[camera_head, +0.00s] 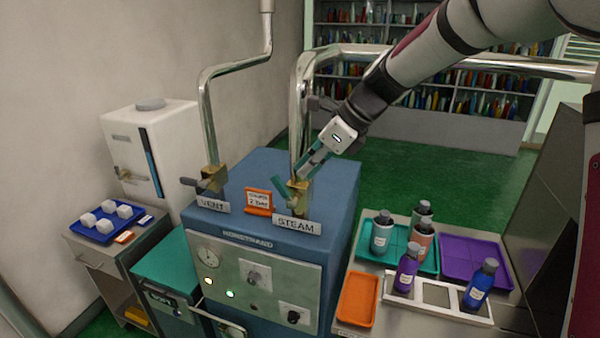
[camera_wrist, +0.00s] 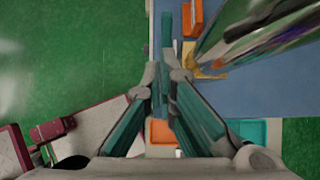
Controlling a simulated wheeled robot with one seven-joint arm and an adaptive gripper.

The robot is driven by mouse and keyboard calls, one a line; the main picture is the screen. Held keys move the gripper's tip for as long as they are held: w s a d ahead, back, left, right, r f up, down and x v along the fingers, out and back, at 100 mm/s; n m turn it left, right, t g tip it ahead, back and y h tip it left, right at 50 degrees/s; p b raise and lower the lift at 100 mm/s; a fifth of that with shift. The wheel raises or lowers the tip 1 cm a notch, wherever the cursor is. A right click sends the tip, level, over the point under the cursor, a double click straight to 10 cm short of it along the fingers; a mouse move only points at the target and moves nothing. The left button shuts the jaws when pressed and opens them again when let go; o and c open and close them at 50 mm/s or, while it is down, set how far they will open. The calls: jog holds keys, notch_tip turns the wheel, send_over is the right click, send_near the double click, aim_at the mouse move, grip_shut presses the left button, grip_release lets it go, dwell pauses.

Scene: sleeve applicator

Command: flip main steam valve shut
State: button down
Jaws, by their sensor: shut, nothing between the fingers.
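The steam valve (camera_head: 299,192) is a brass body at the foot of a thick shiny pipe, behind the STEAM label (camera_head: 292,227) on top of the blue machine. A teal lever (camera_head: 281,188) shows at its left side, slanting up to the left. My gripper (camera_head: 304,173) is shut and empty, reaching down from the upper right to beside the valve. In the wrist view, the teal fingers (camera_wrist: 166,78) come together left of the brass valve part (camera_wrist: 189,56). I cannot tell whether the fingertips touch the lever.
The vent valve (camera_head: 212,179) and an orange sign (camera_head: 258,200) stand left of the steam valve. The vertical steam pipe (camera_head: 298,120) rises close to my gripper. Bottles (camera_head: 407,268) and trays (camera_head: 463,258) fill the right bench. A blue tray (camera_head: 93,230) holds white cubes at left.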

notch_tip(320, 180, up, 8)
jog(key=d+b, duration=0.1)
jog(key=b, duration=0.1)
jog(key=t+y+b, duration=0.2)
jog(key=y+b, duration=0.2)
jog(key=b, duration=0.7)
send_near(288, 190)
jog(key=x, duration=0.4)
jog(key=r+x, duration=0.1)
jog(key=x, duration=0.1)
jog(key=shift+w+a, duration=0.4)
jog(key=shift+a, duration=0.15)
jog(key=shift+a+f, duration=0.1)
jog(key=shift+a, duration=0.05)
jog(key=shift+w+a, duration=0.1)
jog(key=shift+a, duration=0.05)
jog(key=shift+a+p, duration=0.4)
jog(key=shift+p, duration=0.5)
jog(key=shift+w+a, duration=0.25)
